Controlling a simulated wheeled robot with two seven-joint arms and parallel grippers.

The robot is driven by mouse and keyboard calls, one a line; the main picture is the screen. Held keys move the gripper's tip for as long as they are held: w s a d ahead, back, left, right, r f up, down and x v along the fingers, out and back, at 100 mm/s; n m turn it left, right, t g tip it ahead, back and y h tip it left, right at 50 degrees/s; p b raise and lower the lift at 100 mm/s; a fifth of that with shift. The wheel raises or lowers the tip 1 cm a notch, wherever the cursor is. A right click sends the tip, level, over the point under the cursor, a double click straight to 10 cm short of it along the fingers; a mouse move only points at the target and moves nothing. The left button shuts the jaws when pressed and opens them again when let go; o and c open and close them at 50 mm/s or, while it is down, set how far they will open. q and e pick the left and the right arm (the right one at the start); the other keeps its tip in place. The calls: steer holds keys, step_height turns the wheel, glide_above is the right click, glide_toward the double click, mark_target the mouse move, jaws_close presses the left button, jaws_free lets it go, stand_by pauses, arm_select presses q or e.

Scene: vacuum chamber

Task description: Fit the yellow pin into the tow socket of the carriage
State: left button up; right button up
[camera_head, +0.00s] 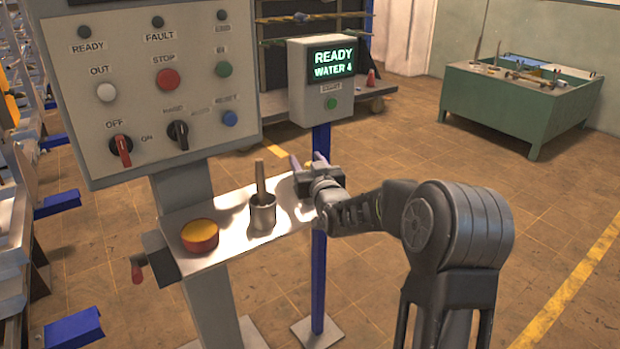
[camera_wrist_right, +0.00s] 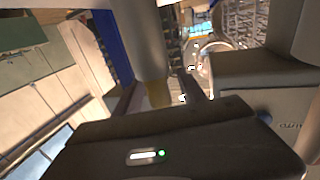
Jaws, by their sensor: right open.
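My right gripper (camera_head: 307,162) is open at the right end of the small pale shelf (camera_head: 215,254), close to the blue post (camera_head: 320,250). In the right wrist view, the dark gripper body (camera_wrist_right: 170,145) fills the lower part. A greyish rounded shape with a yellowish end (camera_wrist_right: 157,94) hangs above it; I cannot tell what it is. I cannot make out the yellow pin or the tow socket, or clearly identify the carriage. My left gripper is not in view.
The shelf holds a yellow-topped red round thing (camera_head: 200,236) and a grey cup (camera_head: 262,213) with a rod standing in it. Above are a control panel (camera_head: 140,65) and a screen box (camera_head: 322,82) reading READY WATER 4. A green bin (camera_head: 500,105) stands back right; floor in front is clear.

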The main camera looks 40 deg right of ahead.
steer(key=shift+c, duration=0.2)
jaws_close()
stand_by(0.4)
